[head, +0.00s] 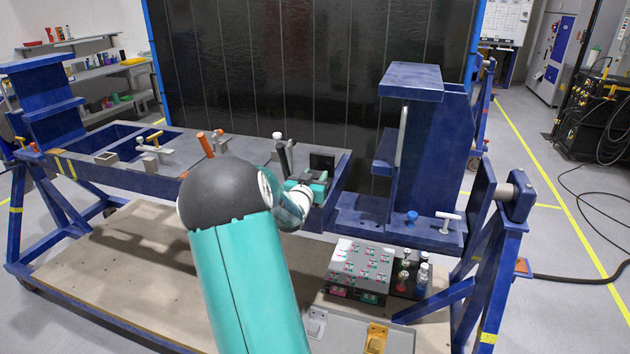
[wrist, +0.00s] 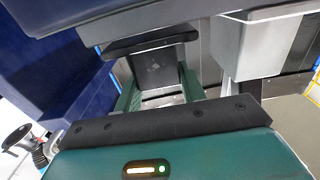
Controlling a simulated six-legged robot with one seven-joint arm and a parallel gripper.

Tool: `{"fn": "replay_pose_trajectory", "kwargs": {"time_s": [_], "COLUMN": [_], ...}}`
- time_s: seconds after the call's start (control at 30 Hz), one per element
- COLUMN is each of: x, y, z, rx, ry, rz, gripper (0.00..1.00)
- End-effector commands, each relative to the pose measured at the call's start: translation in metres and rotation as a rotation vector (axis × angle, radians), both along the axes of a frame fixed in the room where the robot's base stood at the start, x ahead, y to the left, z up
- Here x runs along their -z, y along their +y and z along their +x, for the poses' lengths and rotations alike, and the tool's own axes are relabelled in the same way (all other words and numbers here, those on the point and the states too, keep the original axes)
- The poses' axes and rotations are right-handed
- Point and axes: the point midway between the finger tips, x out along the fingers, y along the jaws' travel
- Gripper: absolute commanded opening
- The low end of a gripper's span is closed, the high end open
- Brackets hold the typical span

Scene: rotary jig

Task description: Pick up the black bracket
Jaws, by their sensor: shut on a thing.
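The black bracket (head: 322,162) shows as a dark upright plate at the right end of the jig's long beam, just behind my gripper (head: 318,182). In the wrist view the black bracket (wrist: 158,66) has a flat face and a wider dark edge on top. The green fingers of my gripper (wrist: 157,80) stand on both sides of it, shut on it.
The blue jig beam (head: 120,178) carries a clamp with an orange handle (head: 206,144) and one with a black handle (head: 282,152), close left of my gripper. A tall blue upright (head: 432,150) stands to the right. A light box (head: 358,262) and several bottles (head: 405,275) sit below.

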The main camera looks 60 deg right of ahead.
Motion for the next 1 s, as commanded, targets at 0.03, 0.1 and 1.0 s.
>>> {"fn": "replay_pose_trajectory", "kwargs": {"time_s": [0.03, 0.1, 1.0], "x": [-0.01, -0.021, -0.115], "y": [0.0, 0.0, 0.114], "z": [0.0, 0.0, -0.071], "rx": [0.0, 0.0, 0.001], "ry": [-0.004, -0.006, -0.006], "rz": [-0.007, -0.006, -0.004], "gripper": [0.02, 0.02, 0.02]}}
